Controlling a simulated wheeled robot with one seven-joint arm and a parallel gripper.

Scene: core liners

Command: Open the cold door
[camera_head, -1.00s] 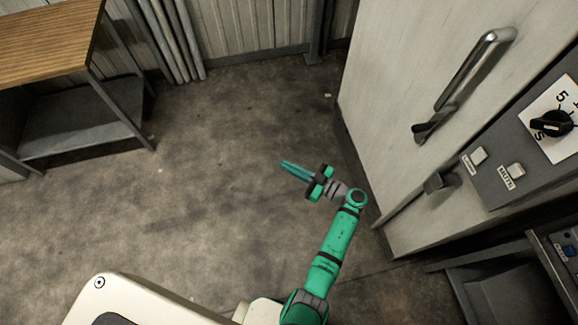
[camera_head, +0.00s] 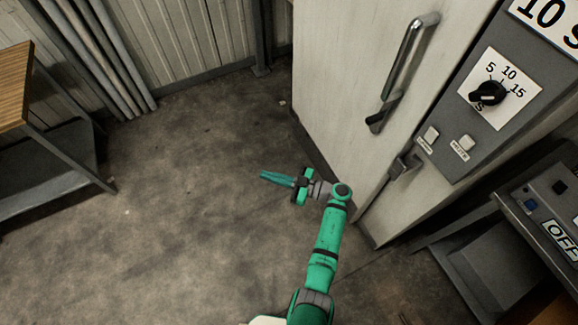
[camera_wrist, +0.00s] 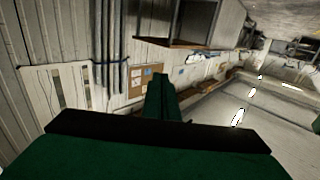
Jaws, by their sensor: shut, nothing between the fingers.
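The cold door is the tall pale panel (camera_head: 345,110) at the upper right of the head view, with a long metal handle (camera_head: 405,65) standing upright on it. A dark catch (camera_head: 403,166) sits below and right of the handle. I cannot tell whether the door is fully closed. My gripper (camera_head: 277,178) is shut and empty, its green fingers pointing left over the floor, away from the door. It is left of and below the handle in the picture, not touching it. The wrist view shows the closed fingers (camera_wrist: 160,98) pointing at the room; no door is recognisable there.
A grey control panel (camera_head: 450,110) with a black dial (camera_head: 488,93) and two pale switches is right of the handle. A dark box (camera_head: 560,210) stands at the lower right. A wood-topped table (camera_head: 14,85) is at the left. Floor (camera_head: 180,200) between is clear.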

